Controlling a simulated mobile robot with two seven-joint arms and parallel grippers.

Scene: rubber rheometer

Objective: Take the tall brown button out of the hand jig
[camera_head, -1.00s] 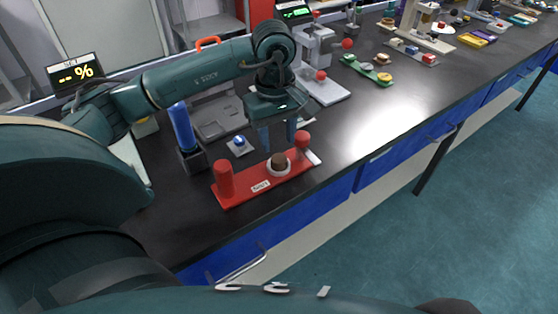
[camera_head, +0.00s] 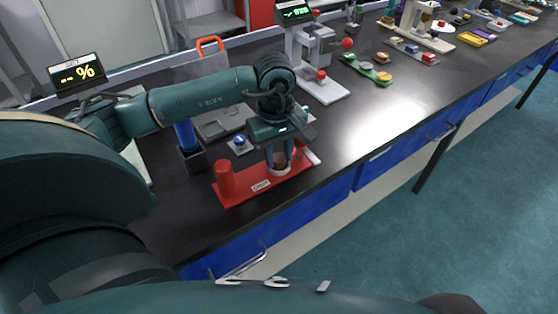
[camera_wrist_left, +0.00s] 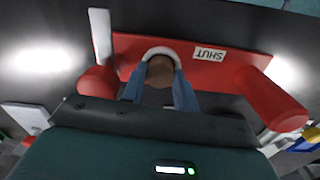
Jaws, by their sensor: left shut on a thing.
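The red hand jig (camera_head: 240,190) lies on the black bench, with a red post at each end and a label that reads "SHUT" in the left wrist view (camera_wrist_left: 209,54). The brown button (camera_head: 280,158) stands in the white ring (camera_head: 279,171) at the jig's middle. It also shows in the left wrist view (camera_wrist_left: 160,70). My left gripper (camera_head: 279,160) points down over the jig, its blue fingers shut on the brown button, one on each side. The fingers hide part of the button in the head view. My right gripper is not in view.
A blue cylinder in a dark stand (camera_head: 191,155) and a small blue-topped button (camera_head: 239,141) stand behind the jig. A white-based press (camera_head: 322,87) stands further back. The bench is clear to the jig's right.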

